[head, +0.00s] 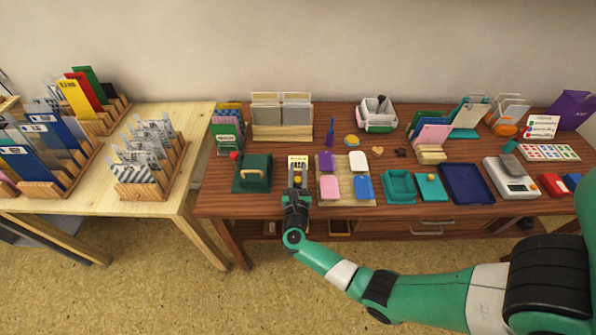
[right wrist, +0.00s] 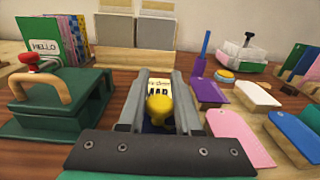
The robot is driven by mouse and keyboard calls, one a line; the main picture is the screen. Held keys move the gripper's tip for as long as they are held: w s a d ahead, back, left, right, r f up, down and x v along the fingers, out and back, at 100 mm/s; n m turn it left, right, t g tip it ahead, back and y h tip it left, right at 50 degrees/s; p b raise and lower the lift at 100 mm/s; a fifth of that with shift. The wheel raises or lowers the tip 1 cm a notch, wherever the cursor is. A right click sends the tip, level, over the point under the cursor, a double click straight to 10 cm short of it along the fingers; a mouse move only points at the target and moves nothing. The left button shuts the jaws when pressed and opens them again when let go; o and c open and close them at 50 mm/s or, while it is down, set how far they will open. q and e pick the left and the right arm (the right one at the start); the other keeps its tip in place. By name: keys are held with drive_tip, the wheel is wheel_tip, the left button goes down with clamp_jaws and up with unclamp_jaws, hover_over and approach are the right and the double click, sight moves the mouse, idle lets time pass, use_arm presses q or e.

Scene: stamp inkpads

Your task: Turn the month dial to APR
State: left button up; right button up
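The month dial is a small stand with a pale yellow plate (head: 298,161) at the front of the brown table. The plate also shows in the right wrist view (right wrist: 157,88), where dark letters seem to read MAR. A yellow knob (right wrist: 160,107) sticks up in front of the plate. My right gripper (head: 298,178) is over the dial, with its two grey fingers (right wrist: 158,95) on either side of the knob. The fingers look apart, with gaps beside the knob; whether either touches the stand is hard to tell. My left gripper is not in view.
A green press with a wooden handle (head: 252,174) stands close on the left. A board with purple, white, pink and blue pads (head: 345,201) lies close on the right. A green box (head: 398,187) and a dark blue tray (head: 467,184) lie farther right.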

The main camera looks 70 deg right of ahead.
clamp_jaws()
drive_tip(key=shift+n+t, duration=0.3)
drive_tip(key=shift+t, duration=0.1)
drive_tip(key=shift+w+a+n+t+y, duration=0.1)
drive_tip(key=shift+w+n+t+y, duration=0.05)
drive_tip(key=shift+n+t+y, duration=0.8)
drive_tip(key=shift+w+a+n+t+y, duration=0.1)
drive_tip(key=shift+w+n+t+y, duration=0.1)
drive_tip(key=shift+n+t+y, duration=0.7)
drive_tip(key=n+t+y, duration=0.1)
drive_tip(key=y, duration=0.1)
drive_tip(key=n+t+y+b, duration=0.1)
drive_tip(key=n+t+y, duration=0.1)
drive_tip(key=a+n+t+y, duration=0.1)
drive_tip(key=n+t+y, duration=0.1)
drive_tip(key=shift+w+f, duration=0.1)
drive_tip(key=shift+w, duration=0.3)
drive_tip(key=shift+w+a+n+t+y+b, duration=0.1)
drive_tip(key=shift+a+n+t+y+b, duration=0.15)
drive_tip(key=shift+n+y, duration=0.7)
drive_tip(key=shift+w+a+n+t+y+b, duration=0.1)
drive_tip(key=shift+a+n+t+y+b, duration=0.3)
drive_tip(key=shift+y, duration=0.95)
drive_tip(key=shift+n+t+y, duration=0.2)
drive_tip(key=shift+n+y, duration=0.6)
drive_tip(key=shift+y, duration=0.35)
drive_tip(key=shift+a, duration=0.1)
